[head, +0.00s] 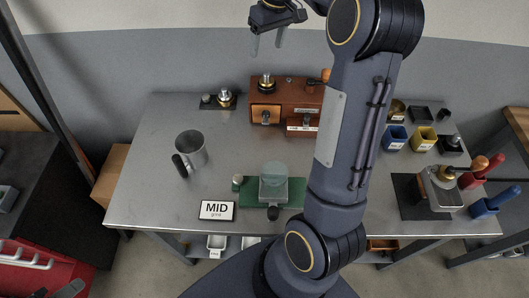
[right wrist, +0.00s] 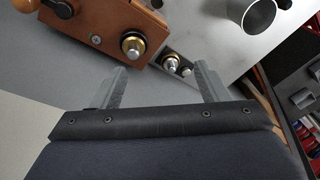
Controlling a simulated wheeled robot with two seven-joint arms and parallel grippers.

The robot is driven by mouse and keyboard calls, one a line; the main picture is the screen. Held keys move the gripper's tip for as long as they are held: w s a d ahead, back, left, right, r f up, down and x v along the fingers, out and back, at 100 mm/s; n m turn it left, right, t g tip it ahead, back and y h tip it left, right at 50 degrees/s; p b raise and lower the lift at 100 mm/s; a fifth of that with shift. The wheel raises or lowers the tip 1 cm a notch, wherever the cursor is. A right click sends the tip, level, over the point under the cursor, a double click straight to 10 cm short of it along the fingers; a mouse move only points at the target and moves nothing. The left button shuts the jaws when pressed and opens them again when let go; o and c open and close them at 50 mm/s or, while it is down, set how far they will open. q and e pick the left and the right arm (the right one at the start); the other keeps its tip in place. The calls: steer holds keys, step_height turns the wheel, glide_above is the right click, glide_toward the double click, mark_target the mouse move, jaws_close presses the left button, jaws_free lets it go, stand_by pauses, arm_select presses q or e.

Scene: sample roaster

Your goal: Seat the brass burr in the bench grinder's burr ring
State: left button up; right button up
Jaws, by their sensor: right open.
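My right gripper (head: 267,42) is open and empty at the top of the head view, raised above and behind the bench. Its two fingers also show in the right wrist view (right wrist: 163,85), with nothing between the tips. A brass and steel burr-like part (head: 225,97) stands upright on a dark plate at the bench's back left; it shows beyond the fingers in the right wrist view (right wrist: 170,63). A similar brass-ringed part (head: 267,83) sits on top of the wooden box (head: 266,112). I cannot tell for sure which is the burr and which the burr ring. My left gripper is out of view.
A steel cup (head: 191,149) stands at the bench's left. Blue and yellow bins (head: 424,139) and a metal device (head: 441,192) are right. My arm hides the bench's middle right.

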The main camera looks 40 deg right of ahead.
steer(key=s+a+r+m+t+y, duration=0.1)
steer(key=s+a+r+t+y, duration=0.15)
steer(key=s+a, duration=1.05)
steer(key=s+a+f+t, duration=0.1)
steer(key=s+a+f, duration=0.2)
steer(key=s, duration=0.3)
steer(key=s+a+f, duration=0.4)
steer(key=s+a, duration=0.1)
steer(key=s, duration=0.2)
steer(key=shift+s+a+f+m+t, duration=0.15)
steer(key=shift+a+f+m+t, duration=0.15)
steer(key=shift+m+t, duration=0.1)
